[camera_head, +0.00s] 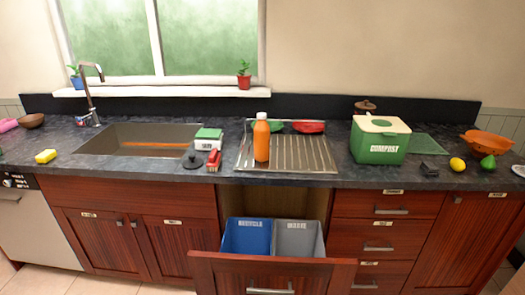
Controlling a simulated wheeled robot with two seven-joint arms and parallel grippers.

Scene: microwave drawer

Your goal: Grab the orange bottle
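The orange bottle (261,140) has a white cap and stands upright near the left side of the ribbed metal drainboard (305,155) on the dark counter. Nothing touches it from the front. Neither of my grippers shows in the head view.
Below the bottle, a drawer (270,275) is pulled out, holding a blue bin (246,237) and a grey bin (295,239). A green compost box (380,143) stands right of the drainboard. A red-handled brush (214,160) and a green-topped scale (208,139) sit left, beside the sink (140,139).

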